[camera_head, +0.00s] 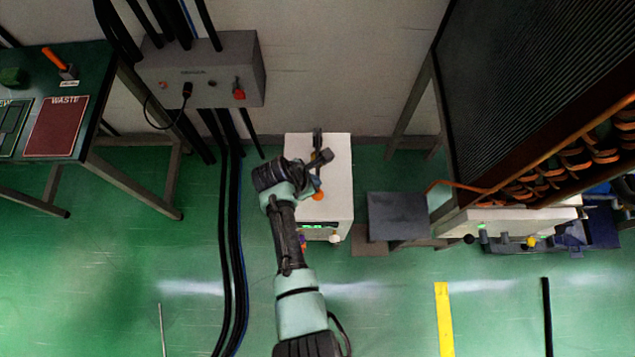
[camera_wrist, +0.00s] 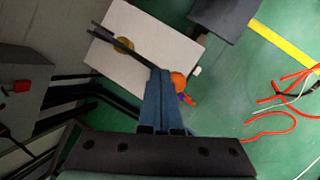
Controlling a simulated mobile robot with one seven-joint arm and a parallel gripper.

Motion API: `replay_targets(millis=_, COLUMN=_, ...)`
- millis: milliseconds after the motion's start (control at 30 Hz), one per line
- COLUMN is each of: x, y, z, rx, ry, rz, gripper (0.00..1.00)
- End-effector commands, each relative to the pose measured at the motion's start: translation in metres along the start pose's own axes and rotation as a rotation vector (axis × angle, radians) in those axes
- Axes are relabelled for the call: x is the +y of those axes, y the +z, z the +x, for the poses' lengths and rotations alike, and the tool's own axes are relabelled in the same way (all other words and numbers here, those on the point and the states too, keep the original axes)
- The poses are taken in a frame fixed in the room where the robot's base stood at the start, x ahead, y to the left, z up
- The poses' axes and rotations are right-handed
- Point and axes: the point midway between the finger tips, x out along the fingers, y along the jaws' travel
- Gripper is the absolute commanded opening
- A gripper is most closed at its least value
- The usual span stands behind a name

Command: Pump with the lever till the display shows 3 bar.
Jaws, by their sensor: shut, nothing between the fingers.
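The white pump box (camera_head: 336,185) stands on the green floor below the wall. A dark lever (camera_head: 317,138) runs over its top and ends near an orange ball knob (camera_head: 318,195). The lever (camera_wrist: 128,46) and knob (camera_wrist: 178,79) also show in the wrist view. My gripper (camera_wrist: 161,73) is shut and empty, its blue fingertips close beside the knob, overlapping the lever's near end. I cannot tell whether they touch. In the head view my gripper (camera_head: 314,178) is over the box. A small green display (camera_head: 320,227) glows on the box's front; its reading is too small to make out.
A grey wall box (camera_head: 205,70) with thick cables is at upper left, beside a green workbench (camera_head: 75,130). A grey block (camera_head: 397,215) stands right of the pump box, near a large dark finned unit (camera_head: 520,90). Floor in front is mostly clear.

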Motion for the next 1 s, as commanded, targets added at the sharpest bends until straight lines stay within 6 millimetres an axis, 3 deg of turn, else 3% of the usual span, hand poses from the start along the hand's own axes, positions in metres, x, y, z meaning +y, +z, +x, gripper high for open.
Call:
replay_targets(millis=267, x=0.003, y=0.004, z=-0.005, rx=-0.001, ry=0.001, rz=0.0, gripper=0.0)
replay_targets(millis=700, x=0.024, y=0.025, z=-0.035, rx=-0.001, ry=0.0, rz=-0.001, gripper=0.0)
replay_targets(millis=1000, x=0.025, y=0.025, z=-0.035, rx=0.0, ry=0.0, rz=0.0, gripper=0.0)
